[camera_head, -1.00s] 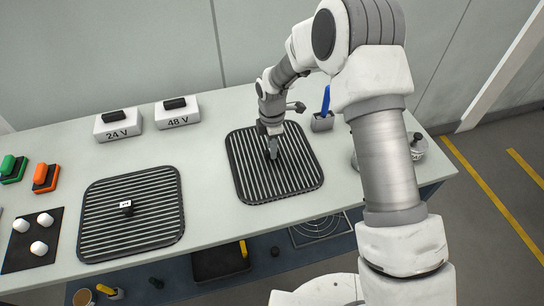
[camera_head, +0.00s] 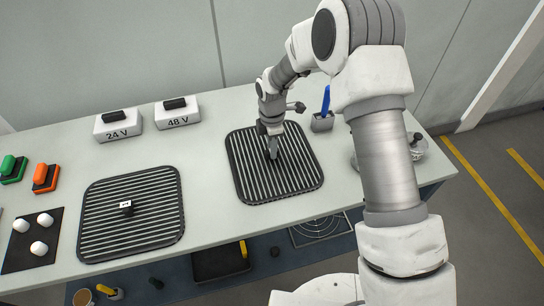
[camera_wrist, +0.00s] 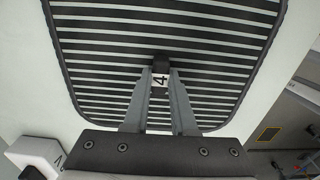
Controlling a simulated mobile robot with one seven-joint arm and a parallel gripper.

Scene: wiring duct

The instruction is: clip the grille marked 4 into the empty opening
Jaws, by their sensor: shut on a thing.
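The grille marked 4 (camera_wrist: 215,45) is a dark, rounded square panel with parallel slats. In the head view it is the right-hand panel (camera_head: 300,178), flat on or just over the pale worktop; I cannot tell which. My gripper (camera_wrist: 161,88) points down at its middle, and it also shows in the head view (camera_head: 273,154). The fingers are shut on the grille's small dark knob, with the white label "4" between them. A second slatted grille (camera_head: 105,190) lies at the left with its own knob and small label, too small to read. I cannot make out an empty opening.
White boxes marked 24 V (camera_head: 118,126) and 48 V (camera_head: 178,114) stand at the back. A grey holder (camera_head: 322,122) with a blue tool is right of the grille. Green (camera_head: 13,168) and orange (camera_head: 45,178) items and a dark mat (camera_head: 30,255) with white pieces are left.

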